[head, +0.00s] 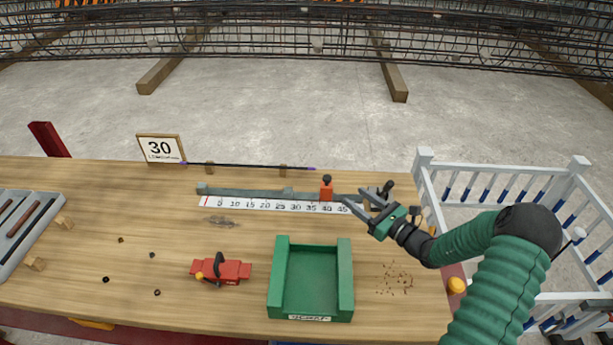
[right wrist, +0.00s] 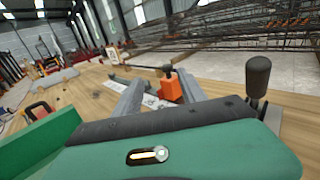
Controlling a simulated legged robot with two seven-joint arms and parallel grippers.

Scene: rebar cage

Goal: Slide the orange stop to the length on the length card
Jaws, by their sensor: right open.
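The orange stop (head: 326,189) with a dark knob on top sits on the grey rail (head: 250,192), behind the white scale strip (head: 265,205). It stands between the 35 and 40 marks. The length card (head: 160,149) reads 30 and stands at the back left of the bench. My right gripper (head: 364,201) is open and empty, just right of the stop near the 45 mark. In the right wrist view the stop (right wrist: 170,86) shows ahead, beyond and between the grey fingers (right wrist: 158,98), apart from them as far as I can tell. My left gripper is not in view.
A dark bar (head: 245,166) lies on small wooden blocks behind the rail. A green tray (head: 312,283) and a red tool (head: 220,270) are in front. A grey rack (head: 25,225) is at the left. A white railing (head: 500,180) stands right of the bench.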

